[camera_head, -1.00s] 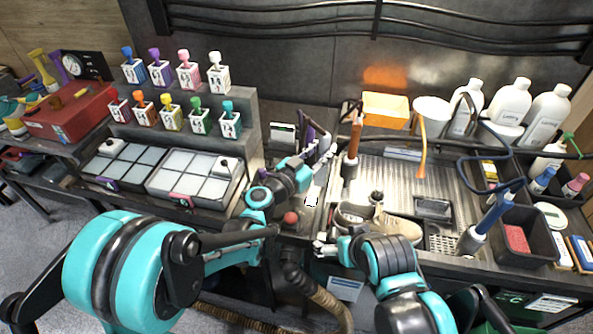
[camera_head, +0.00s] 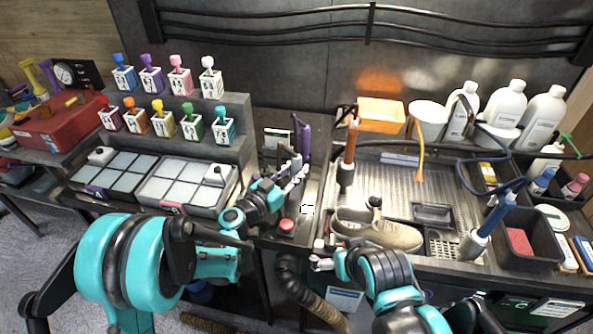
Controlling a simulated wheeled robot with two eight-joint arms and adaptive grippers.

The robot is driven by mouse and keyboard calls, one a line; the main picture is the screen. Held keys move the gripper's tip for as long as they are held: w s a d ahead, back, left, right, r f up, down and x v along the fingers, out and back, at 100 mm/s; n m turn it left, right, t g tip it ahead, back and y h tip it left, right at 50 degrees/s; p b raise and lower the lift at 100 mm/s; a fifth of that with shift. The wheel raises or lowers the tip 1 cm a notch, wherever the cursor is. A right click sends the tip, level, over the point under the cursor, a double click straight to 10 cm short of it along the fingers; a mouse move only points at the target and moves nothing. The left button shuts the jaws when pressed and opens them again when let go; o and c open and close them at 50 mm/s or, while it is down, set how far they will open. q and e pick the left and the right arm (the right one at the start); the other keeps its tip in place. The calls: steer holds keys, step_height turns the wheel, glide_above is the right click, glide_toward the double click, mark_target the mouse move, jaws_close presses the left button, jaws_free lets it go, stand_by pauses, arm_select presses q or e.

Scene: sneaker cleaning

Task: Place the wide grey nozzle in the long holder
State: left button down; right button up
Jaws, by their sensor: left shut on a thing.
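My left gripper (camera_head: 295,170) reaches in from the left over the narrow dark bay between the pad trays and the sink. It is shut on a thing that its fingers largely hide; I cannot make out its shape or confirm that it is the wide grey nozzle. A purple upright tool (camera_head: 305,145) stands just behind the fingers. I cannot clearly pick out the long holder in this bay. My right gripper (camera_head: 318,256) is low at the sink's front left corner, beside the sneaker (camera_head: 385,232); its fingers are too small to read.
Trays of grey pads (camera_head: 187,184) lie left of the bay, below colored stamp-like bottles (camera_head: 163,122). A red round knob (camera_head: 287,225) is at the bay's front. An orange-handled tool (camera_head: 350,142) stands upright at the sink's left edge. White bottles (camera_head: 500,104) stand back right.

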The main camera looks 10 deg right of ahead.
arm_select(q)
steer(key=shift+f, duration=0.2)
steer(key=c, duration=1.3)
jaws_free()
steer(key=shift+o, duration=0.2)
steer(key=shift+r, duration=0.25)
steer(key=p+v, duration=0.1)
steer(key=v, duration=1.1)
steer(key=shift+s, duration=0.1)
